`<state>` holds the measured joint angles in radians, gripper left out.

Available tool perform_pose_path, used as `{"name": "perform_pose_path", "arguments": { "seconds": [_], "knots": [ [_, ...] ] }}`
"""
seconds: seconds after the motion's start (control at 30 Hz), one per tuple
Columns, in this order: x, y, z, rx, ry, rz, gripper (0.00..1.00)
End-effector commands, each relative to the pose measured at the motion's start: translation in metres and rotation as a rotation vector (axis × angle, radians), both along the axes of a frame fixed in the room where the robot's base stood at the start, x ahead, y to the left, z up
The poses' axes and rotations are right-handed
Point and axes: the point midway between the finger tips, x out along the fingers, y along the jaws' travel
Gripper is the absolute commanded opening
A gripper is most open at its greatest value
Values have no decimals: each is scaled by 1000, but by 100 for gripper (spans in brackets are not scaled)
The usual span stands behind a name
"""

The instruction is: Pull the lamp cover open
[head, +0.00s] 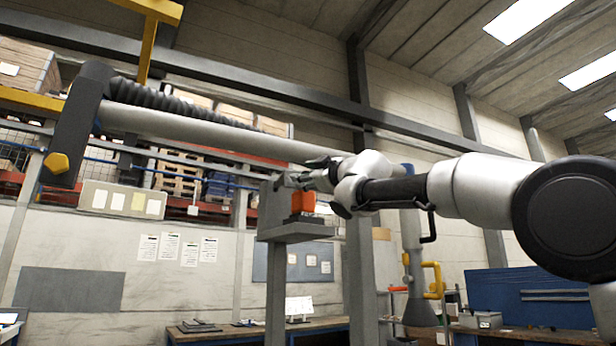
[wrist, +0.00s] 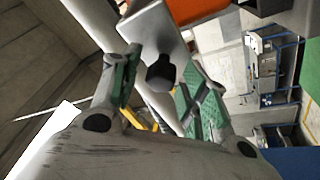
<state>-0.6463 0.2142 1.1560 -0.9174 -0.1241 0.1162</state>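A light grey plate with a black knob (wrist: 160,73) shows in the wrist view; the plate (wrist: 150,38) looks like the lamp cover, though I cannot be sure. My gripper (wrist: 160,80) is open, with one green-padded finger on each side of the knob and visible gaps between. I see no clear contact. In the head view my gripper (head: 312,178) is at a grey housing (head: 271,207), above an orange block (head: 303,202). The knob cannot be made out there, and how far the cover stands open is unclear.
A grey stand with a shelf (head: 297,232) carries the orange block on a dark base. A long pale tube with a ribbed black hose (head: 190,105) runs behind my gripper. Workbenches (head: 250,335) stand below, and a blue panel (head: 530,298) is at lower right.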

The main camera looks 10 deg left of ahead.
Motion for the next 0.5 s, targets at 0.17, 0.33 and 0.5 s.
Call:
{"name": "perform_pose_path", "arguments": {
  "seconds": [0.17,0.33,0.5],
  "knots": [
    [0,0,-1,0,1,-1,48],
    [-2,-2,0,1,1,0,48],
    [-15,-13,-4,2,1,1,48]
  ]
}}
